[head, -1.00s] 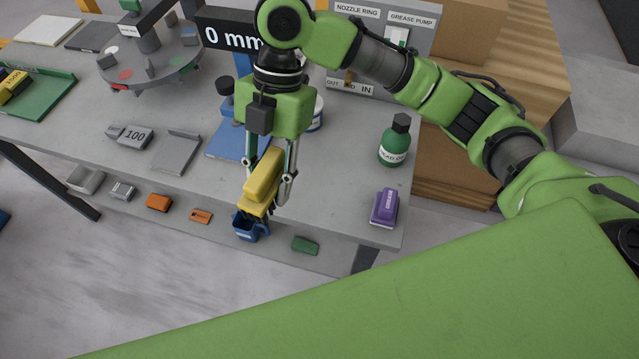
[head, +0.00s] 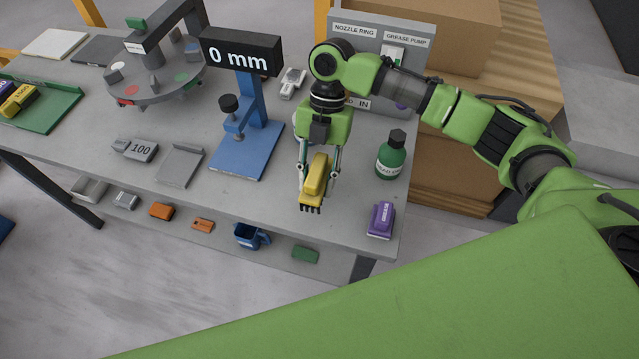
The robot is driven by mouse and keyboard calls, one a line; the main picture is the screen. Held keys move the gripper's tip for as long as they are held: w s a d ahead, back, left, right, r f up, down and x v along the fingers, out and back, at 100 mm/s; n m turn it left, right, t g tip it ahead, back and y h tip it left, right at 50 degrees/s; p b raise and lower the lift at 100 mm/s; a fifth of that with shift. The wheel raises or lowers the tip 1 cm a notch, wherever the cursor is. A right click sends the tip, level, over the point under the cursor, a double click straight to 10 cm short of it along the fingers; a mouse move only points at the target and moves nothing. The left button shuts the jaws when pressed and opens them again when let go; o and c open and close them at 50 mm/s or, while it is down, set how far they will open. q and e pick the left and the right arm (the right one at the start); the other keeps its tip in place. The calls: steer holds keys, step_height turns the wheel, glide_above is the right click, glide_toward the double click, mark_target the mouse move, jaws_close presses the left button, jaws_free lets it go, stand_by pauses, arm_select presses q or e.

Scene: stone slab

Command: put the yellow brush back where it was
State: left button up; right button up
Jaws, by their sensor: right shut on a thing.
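The yellow brush (head: 314,176) has dark bristles at its lower end. My right gripper (head: 318,172) is shut on it, one finger on each side. It holds the brush over the grey table (head: 240,193), between the blue gauge stand and the green bottle. I cannot tell whether the bristles touch the table top. My left gripper is not in view.
A blue stand (head: 250,150) with a "0 mm" display is left of the brush. The table's front edge is close below. A blue cup (head: 248,237) sits on the lower shelf.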

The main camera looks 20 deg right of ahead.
mark_target(320, 188)
steer(key=f+p, duration=0.1)
steer(key=f, duration=0.2)
steer(key=shift+w+d+f+p, duration=0.1)
steer(key=shift+d+p, duration=0.25)
steer(key=shift+f, duration=0.3)
steer(key=shift+f, duration=0.1)
steer(key=shift+f, duration=0.1)
steer(key=o, duration=1.2)
